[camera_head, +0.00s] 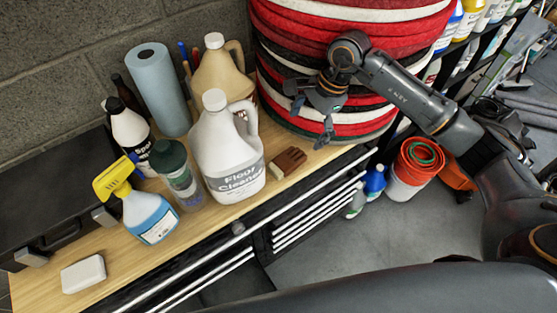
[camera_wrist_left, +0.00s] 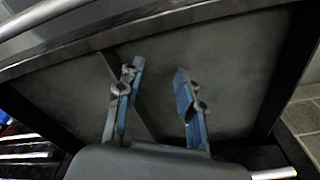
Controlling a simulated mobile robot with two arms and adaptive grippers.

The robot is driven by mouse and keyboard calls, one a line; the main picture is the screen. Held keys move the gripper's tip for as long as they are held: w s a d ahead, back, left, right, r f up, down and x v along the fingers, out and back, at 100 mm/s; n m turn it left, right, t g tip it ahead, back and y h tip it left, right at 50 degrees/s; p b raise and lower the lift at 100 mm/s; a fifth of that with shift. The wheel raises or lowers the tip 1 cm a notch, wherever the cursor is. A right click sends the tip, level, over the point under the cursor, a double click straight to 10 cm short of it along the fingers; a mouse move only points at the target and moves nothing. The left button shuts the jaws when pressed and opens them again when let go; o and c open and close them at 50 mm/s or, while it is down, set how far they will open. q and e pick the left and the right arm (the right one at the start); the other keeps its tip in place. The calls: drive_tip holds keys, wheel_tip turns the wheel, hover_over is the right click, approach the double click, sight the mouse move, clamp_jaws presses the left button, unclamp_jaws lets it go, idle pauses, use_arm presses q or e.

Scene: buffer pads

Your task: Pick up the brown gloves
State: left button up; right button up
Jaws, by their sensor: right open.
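A small brown item (camera_head: 288,162) lies on the wooden worktop in the head view, just right of the floor cleaner jug. It has a pale part at its lower left, and I cannot tell for sure that it is the gloves. My right gripper (camera_head: 312,123) is open and empty, above and slightly right of the brown item, in front of the stacked pads. It does not touch the brown item. My left gripper (camera_wrist_left: 157,74) shows in the left wrist view, with its fingers apart and nothing between them, facing a dark panel.
The white floor cleaner jug (camera_head: 226,150) stands close left of the brown item. Stacked red, white and black pads (camera_head: 285,60) rise behind it. A spray bottle (camera_head: 148,213) and other bottles crowd the left. The worktop's front edge is near, and a red bucket (camera_head: 408,175) stands below.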

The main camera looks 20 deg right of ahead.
use_arm(q)
drive_tip(key=f+b, duration=0.2)
drive_tip(key=f, duration=0.1)
drive_tip(key=shift+w, duration=0.2)
use_arm(e)
hover_over(289, 160)
drive_tip(key=d, duration=0.2)
wheel_tip(289, 160, down, 7)
drive_tip(key=shift+w+f, duration=0.1)
drive_tip(key=shift+w, duration=0.05)
use_arm(q)
drive_tip(key=shift+b, duration=0.3)
use_arm(e)
drive_tip(key=shift+a+f, duration=0.3)
drive_tip(key=shift+f, duration=0.2)
use_arm(q)
drive_tip(key=shift+s+f+b, duration=0.1)
drive_tip(key=shift+f+b, duration=0.35)
drive_tip(key=shift+f, duration=0.1)
use_arm(e)
drive_tip(key=x, duration=0.3)
drive_tip(key=shift+s+a+f, duration=0.2)
drive_tip(key=shift+s+f, duration=0.1)
use_arm(q)
drive_tip(key=shift+a, duration=0.1)
use_arm(e)
drive_tip(key=shift+a+f, duration=0.1)
drive_tip(key=shift+f, duration=0.2)
drive_tip(key=shift+w, duration=0.1)
